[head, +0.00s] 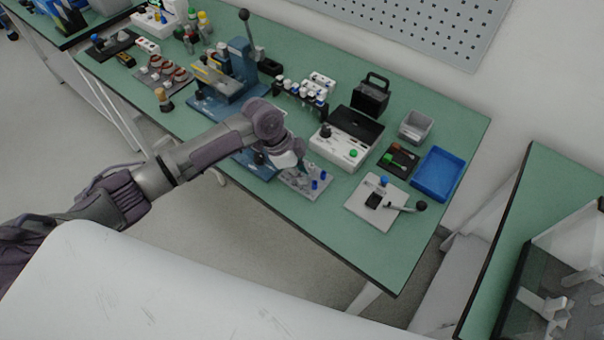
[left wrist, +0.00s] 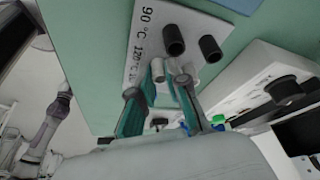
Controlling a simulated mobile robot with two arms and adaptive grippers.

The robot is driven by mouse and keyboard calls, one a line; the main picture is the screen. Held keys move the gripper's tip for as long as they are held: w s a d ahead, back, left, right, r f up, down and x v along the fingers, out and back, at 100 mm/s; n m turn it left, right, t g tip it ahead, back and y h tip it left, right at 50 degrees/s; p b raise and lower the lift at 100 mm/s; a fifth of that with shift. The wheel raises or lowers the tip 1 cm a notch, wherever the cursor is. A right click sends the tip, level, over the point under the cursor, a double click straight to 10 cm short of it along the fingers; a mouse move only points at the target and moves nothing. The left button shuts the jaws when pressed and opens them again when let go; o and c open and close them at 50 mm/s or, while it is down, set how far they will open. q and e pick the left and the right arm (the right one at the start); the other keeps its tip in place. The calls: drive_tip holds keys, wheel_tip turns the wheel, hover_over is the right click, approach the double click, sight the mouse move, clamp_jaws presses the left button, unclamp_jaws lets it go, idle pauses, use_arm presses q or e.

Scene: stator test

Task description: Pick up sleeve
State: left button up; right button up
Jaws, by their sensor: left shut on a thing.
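My left gripper (head: 300,166) reaches down over a small grey plate (head: 294,188) near the front edge of the green bench. In the left wrist view the teal fingers of this gripper (left wrist: 168,76) are closed in on a small pale grey sleeve (left wrist: 170,72), mostly covered by the fingertips. The plate (left wrist: 144,50) there carries the printed marks 90 °C and 120 °C. Two dark cylinders (left wrist: 174,40) stand on it beside the fingers. I cannot tell whether the sleeve still touches the plate. My right gripper is not in view.
A white tester box (head: 342,147) stands just behind and right of the plate. A blue press (head: 236,75) is to the left. A white fixture with a lever (head: 362,209), a blue tray (head: 438,174) and a grey bin (head: 415,127) are to the right. The bench's front right corner is clear.

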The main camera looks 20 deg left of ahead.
use_arm(q)
drive_tip(key=shift+r, duration=0.45)
drive_tip(key=r, duration=0.1)
drive_tip(key=r+b, duration=0.1)
drive_tip(key=r, duration=0.1)
drive_tip(key=shift+s+d+r, duration=0.15)
drive_tip(key=shift+s+r, duration=0.15)
drive_tip(key=shift+s, duration=0.05)
drive_tip(key=s+d+r+b, duration=0.1)
drive_tip(key=s+d+r, duration=0.4)
drive_tip(key=s, duration=0.4)
drive_tip(key=shift+s+r, duration=0.4)
drive_tip(key=shift+r, duration=0.4)
drive_tip(key=shift+a, duration=0.1)
